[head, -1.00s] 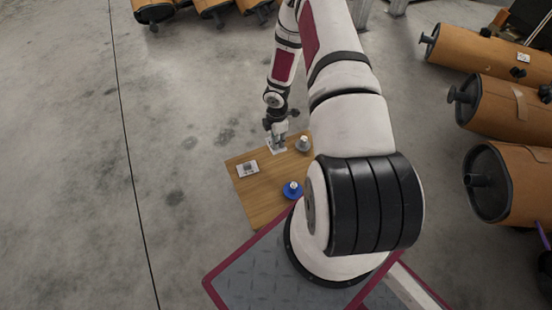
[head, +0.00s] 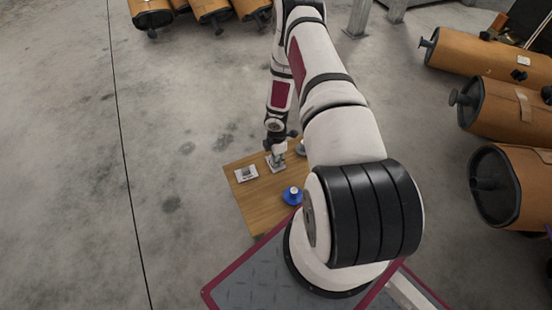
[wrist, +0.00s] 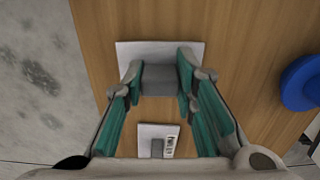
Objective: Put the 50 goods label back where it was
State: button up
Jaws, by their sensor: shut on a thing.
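My gripper (head: 277,156) is over the wooden board. In the wrist view its teal fingers (wrist: 160,82) are shut on the grey block of a white label card (wrist: 128,52), which also shows in the head view (head: 271,166). The held card shows no readable print, and I cannot tell whether it touches the board. A second white label card (head: 246,173) with a grey block lies on the board to the left of my gripper. It shows small dark print in the wrist view (wrist: 146,131), too small to read.
The wooden board (head: 262,208) also carries a blue round object (head: 292,195) and a grey object (head: 300,149), partly hidden by my arm. Orange-brown mufflers (head: 505,105) lie on the right.

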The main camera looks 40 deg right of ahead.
jog(key=shift+f, duration=0.1)
jog(key=o, duration=0.8)
jog(key=shift+c, duration=0.2)
